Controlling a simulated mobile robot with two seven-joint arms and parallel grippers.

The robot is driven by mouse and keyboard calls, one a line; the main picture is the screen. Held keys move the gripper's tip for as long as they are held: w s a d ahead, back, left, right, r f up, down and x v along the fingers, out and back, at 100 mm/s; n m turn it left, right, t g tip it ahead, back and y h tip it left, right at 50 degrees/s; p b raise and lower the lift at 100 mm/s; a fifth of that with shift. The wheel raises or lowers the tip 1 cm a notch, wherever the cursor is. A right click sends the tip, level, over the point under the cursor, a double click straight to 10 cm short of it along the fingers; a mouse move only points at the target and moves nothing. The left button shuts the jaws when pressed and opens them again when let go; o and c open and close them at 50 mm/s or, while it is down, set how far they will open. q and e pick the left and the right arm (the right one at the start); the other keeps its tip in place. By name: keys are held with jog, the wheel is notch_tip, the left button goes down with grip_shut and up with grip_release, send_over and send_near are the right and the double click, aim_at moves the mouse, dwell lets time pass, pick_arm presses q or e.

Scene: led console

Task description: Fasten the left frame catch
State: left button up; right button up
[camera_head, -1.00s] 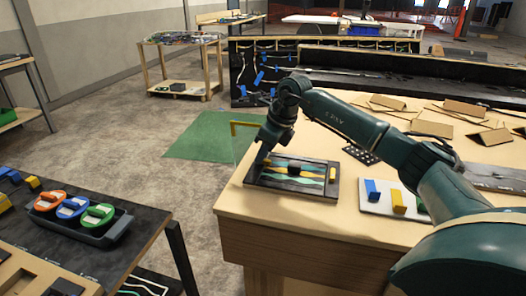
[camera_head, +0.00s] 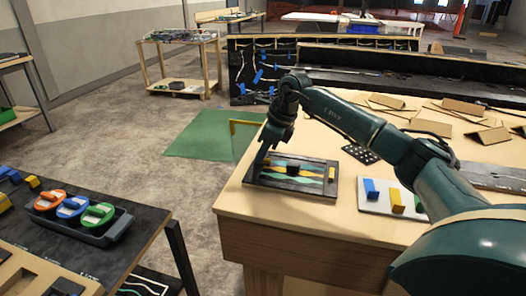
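The dark frame (camera_head: 310,192) lies flat on the wooden table, with green, yellow and dark wavy strips and a black knob (camera_head: 293,168) inside. A yellow catch (camera_head: 331,174) stands at its right edge. The left catch is mostly hidden by my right gripper; a small yellow bit (camera_head: 267,160) shows beside the fingers. My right gripper (camera_head: 261,161) points down at the frame's left edge, at or just above it. I cannot tell if it touches or grips the catch. My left gripper is not in view.
A white board (camera_head: 378,208) with blue, yellow and green blocks lies right of the frame. A perforated black plate (camera_head: 360,154) and cardboard pieces (camera_head: 465,108) lie behind. A dark side table (camera_head: 150,222) at left holds a tray (camera_head: 105,238) of colored round parts.

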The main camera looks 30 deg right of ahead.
jog(key=o, duration=0.3)
jog(key=v, duration=1.3)
jog(key=shift+b, duration=0.3)
